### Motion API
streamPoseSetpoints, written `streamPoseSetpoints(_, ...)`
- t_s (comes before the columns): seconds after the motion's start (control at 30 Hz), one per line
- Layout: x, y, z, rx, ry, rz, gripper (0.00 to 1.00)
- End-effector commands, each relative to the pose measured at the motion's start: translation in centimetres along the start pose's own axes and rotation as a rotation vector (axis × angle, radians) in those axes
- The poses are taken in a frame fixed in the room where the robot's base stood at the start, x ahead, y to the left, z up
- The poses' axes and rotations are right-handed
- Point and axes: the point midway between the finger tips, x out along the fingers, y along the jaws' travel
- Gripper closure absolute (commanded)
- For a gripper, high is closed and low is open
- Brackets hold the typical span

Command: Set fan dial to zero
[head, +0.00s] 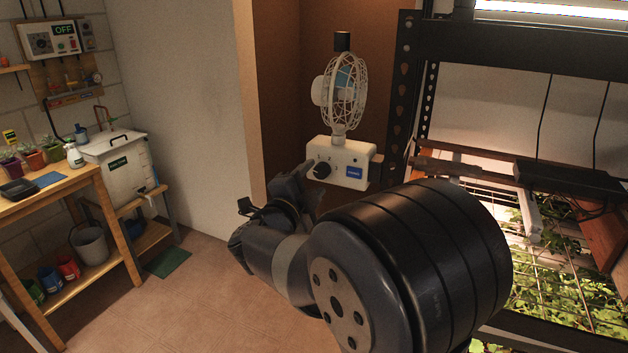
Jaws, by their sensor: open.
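The black fan dial (322,170) is on the front of the box, left of a blue label (353,172). The dial's pointer and markings are too small to read. My gripper (275,196) is in front of and below the box, to the left of the dial in the picture. It holds nothing that I can see. My arm hides the area below the box, and whether a finger touches the dial cannot be told.
The black metal rack (402,100) with seedlings (550,265) under a lamp stands close on the right. A wooden bench (75,190) with pots, a white tank (118,160) and a grey bucket (90,245) are at left.

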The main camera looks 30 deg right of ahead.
Motion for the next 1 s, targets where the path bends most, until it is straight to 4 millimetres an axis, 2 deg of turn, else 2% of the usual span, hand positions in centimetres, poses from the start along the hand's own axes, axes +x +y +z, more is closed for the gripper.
streamPoseSetpoints(0.3, -6.0, 0.1, 0.2, 0.002, -0.005, -0.002, 0.48)
streamPoseSetpoints(0.5, -8.4, 0.1, 0.1, 0.001, -0.003, -0.001, 0.48)
streamPoseSetpoints(0.7, -9.3, 0.1, 0.0, 0.001, -0.001, 0.001, 0.48)
streamPoseSetpoints(1.0, -9.3, 0.0, 0.0, 0.000, 0.000, 0.001, 0.48)
